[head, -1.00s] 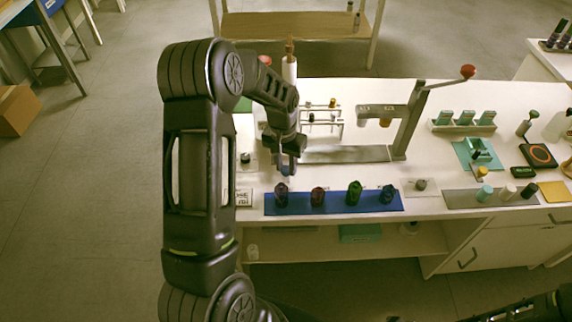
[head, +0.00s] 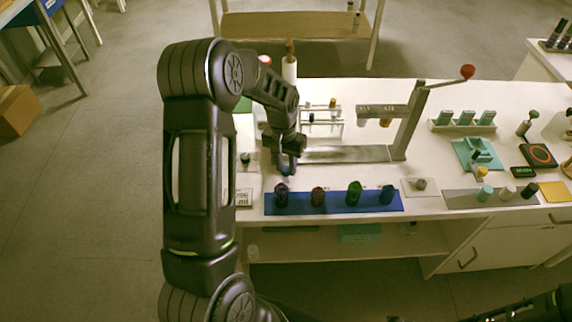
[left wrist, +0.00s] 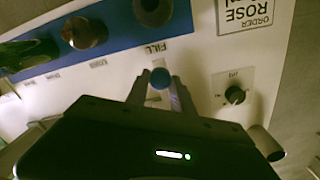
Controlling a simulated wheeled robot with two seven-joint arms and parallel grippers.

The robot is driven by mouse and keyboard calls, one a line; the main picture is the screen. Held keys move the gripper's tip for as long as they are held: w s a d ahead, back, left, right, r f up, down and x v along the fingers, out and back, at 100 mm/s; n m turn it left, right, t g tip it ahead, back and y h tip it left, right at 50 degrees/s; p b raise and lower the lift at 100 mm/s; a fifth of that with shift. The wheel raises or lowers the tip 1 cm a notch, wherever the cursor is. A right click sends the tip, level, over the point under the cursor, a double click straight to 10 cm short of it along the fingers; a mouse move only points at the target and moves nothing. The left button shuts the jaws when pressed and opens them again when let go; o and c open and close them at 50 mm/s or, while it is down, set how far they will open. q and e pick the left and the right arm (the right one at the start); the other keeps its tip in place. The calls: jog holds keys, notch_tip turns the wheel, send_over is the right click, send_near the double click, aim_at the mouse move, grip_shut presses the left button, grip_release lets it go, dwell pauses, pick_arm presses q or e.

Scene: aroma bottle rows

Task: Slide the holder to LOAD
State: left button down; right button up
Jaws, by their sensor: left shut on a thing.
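My left gripper (head: 287,169) is low over the white bench, behind the left end of the blue mat. In the left wrist view its fingers (left wrist: 160,86) are shut on a small round blue knob (left wrist: 160,76), seen from above. I take this knob to be the holder's handle; the rest of the holder is hidden under the gripper and wrist. The printed word FILL (left wrist: 150,51) is on the bench just beyond the knob. I cannot read a LOAD mark in either view. My right gripper is not in view.
Several dark bottles, one of them green (head: 354,193), stand on the blue mat (head: 336,204) in front. A dial (left wrist: 234,95) and the ORDER ROSE card (left wrist: 248,14) are beside the gripper. A lever press (head: 405,125) with a red knob stands to the right on a metal plate.

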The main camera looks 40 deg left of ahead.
pick_arm(q)
jog(key=w+d+b, duration=0.1)
jog(key=w+d, duration=0.1)
jog(key=d, duration=0.1)
jog(key=w+d, duration=0.2)
jog(key=d, duration=0.1)
jog(key=w+d+b, duration=0.1)
jog(key=w+d, duration=0.1)
jog(key=shift+w+d+b, duration=0.35)
jog(key=shift+d, duration=0.05)
jog(key=c, duration=1.1)
grip_release()
jog(key=shift+r, duration=0.1)
notch_tip(320, 180, up, 8)
jog(key=b, duration=0.1)
jog(key=shift+a, duration=0.2)
jog(key=shift+s+f, duration=0.15)
jog(key=shift+f, duration=0.1)
